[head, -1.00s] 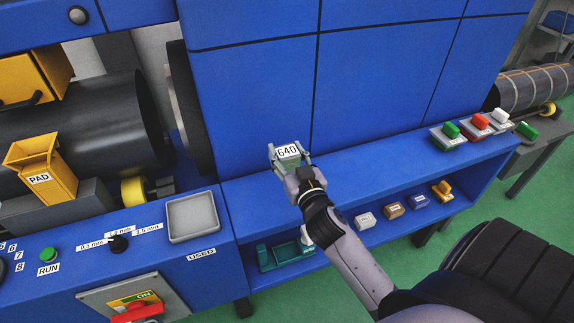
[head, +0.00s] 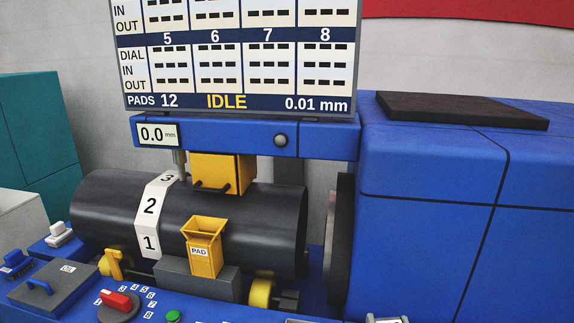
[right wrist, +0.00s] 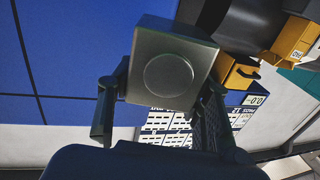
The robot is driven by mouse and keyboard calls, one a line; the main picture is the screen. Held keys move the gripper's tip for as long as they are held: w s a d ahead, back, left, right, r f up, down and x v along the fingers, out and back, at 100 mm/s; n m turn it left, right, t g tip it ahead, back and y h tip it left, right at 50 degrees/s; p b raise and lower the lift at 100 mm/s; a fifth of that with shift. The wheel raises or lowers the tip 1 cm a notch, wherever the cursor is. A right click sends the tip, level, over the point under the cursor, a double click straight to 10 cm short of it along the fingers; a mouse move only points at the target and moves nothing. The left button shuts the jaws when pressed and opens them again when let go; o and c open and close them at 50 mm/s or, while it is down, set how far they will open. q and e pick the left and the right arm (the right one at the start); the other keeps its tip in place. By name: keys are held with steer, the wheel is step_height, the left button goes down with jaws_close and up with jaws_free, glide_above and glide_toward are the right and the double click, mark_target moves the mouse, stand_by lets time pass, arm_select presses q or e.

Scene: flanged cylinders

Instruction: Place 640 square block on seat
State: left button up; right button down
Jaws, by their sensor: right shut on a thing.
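The square block (right wrist: 150,50) is grey-green, with a round disc on the face turned to the right wrist camera. My right gripper (right wrist: 168,85) is shut on it, one finger on each side. In the head view only a small pale piece of the block or gripper (head: 387,320) shows at the bottom edge; the 640 label is out of sight. No part is marked as the seat, so I cannot tell which it is. My left gripper is not in view.
The machine holds a dark cylinder (head: 270,222) with a numbered band (head: 150,214). A yellow PAD holder (head: 205,252) stands before it. A blue housing (head: 430,240) fills the right.

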steer(key=shift+s+a+f, duration=0.2)
steer(key=shift+s+a, duration=0.65)
steer(key=s+f, duration=0.2)
steer(key=s, duration=0.5)
steer(key=shift+s+f, duration=0.2)
steer(key=shift+f, duration=0.1)
steer(key=shift+d, duration=0.1)
steer(key=w+d+r+m+h+b, duration=0.1)
steer(key=w+d+r+h+b, duration=0.1)
steer(key=w+d+r, duration=0.4)
steer(key=w+d+r+m+h+b, duration=0.2)
steer(key=w+d, duration=0.6)
steer(key=d, duration=0.2)
steer(key=shift+n, duration=0.3)
step_height(320, 180, down, 20)
steer(key=shift+s+d+r+b, duration=0.1)
steer(key=shift+r+b, duration=0.15)
steer(key=shift+b, duration=0.55)
steer(key=shift+f, duration=0.1)
